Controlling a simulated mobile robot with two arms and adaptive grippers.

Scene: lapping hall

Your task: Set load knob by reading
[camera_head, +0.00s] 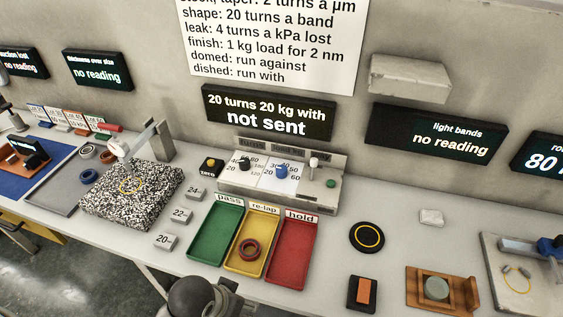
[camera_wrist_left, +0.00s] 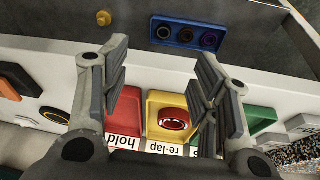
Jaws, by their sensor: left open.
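The control panel (camera_head: 262,190) stands at the back of the bench. Its load knob (camera_head: 282,171) is blue, in the middle dial marked in kg; its exact pointing is too small to read. A black turns knob (camera_head: 244,164) is left of it, and a pale toggle (camera_head: 313,162) and green button (camera_head: 331,184) are right. The screen (camera_head: 268,113) above reads "20 turns 20 kg with, not sent". My left gripper (camera_wrist_left: 163,85) is open and empty in the left wrist view, with the re-lap tray (camera_wrist_left: 163,102) seen between its fingers. My right gripper is not in view.
Green pass (camera_head: 214,233), yellow re-lap (camera_head: 241,259) and red hold (camera_head: 291,252) trays lie before the panel; a red ring (camera_head: 249,250) lies in the yellow one. A speckled granite block (camera_head: 140,203) is left. The light bands screen (camera_head: 437,137) says "no reading"; another, cut off, shows 80.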

